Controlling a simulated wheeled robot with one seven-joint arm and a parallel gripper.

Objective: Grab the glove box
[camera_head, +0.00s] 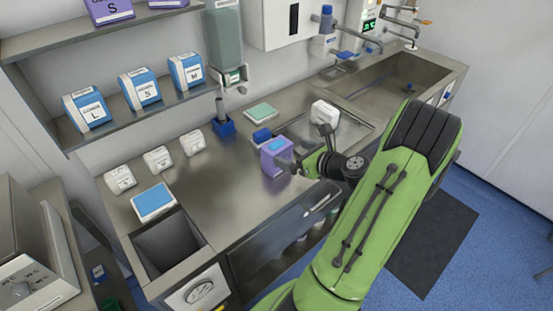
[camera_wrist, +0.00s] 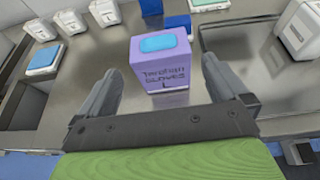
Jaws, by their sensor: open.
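The purple glove box (camera_head: 274,157) stands on the steel counter (camera_head: 218,181), near its front edge, with a blue opening on top. In the wrist view the glove box (camera_wrist: 160,64) is upright just beyond the fingertips, roughly centred between them, with glove lettering and an "L" on its front. My gripper (camera_wrist: 163,75) is open and empty, with one finger on either side of the line to the box. In the head view my gripper (camera_head: 300,155) reaches in from the right, close to the box. I cannot tell whether a finger touches it.
A blue box (camera_head: 261,136) and a blue pen holder (camera_head: 225,128) stand behind the glove box. White containers (camera_head: 158,159) stand to the left. A white box (camera_head: 324,112) stands behind my gripper, by the sink (camera_head: 400,78). Shelves with more boxes hang at upper left.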

